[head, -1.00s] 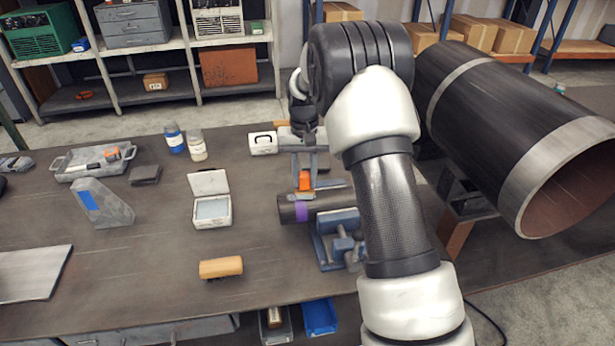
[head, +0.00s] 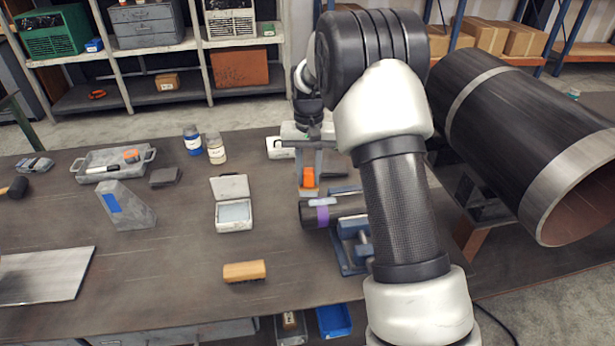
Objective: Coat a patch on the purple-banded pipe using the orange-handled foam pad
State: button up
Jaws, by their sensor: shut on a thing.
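The purple-banded pipe (head: 309,213) is short and dark, with a purple band near its left end. It lies in a blue clamp stand (head: 350,256) on the bench, and its right part is hidden behind my arm. My gripper (head: 309,172) points down, shut on the orange handle of the foam pad (head: 309,179). The pad is just above or at the top of the pipe near the band; I cannot tell whether it touches. An open white case (head: 233,204) with a pale inside stands left of the pipe.
A wooden block (head: 244,271) lies in front of the case. A grey tray (head: 84,163), a grey angled block with a blue patch (head: 126,205) and two jars (head: 215,148) stand to the left. A large flanged pipe (head: 520,125) is at right.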

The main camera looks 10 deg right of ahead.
jog(key=shift+r+p, duration=1)
jog(key=shift+r, duration=1)
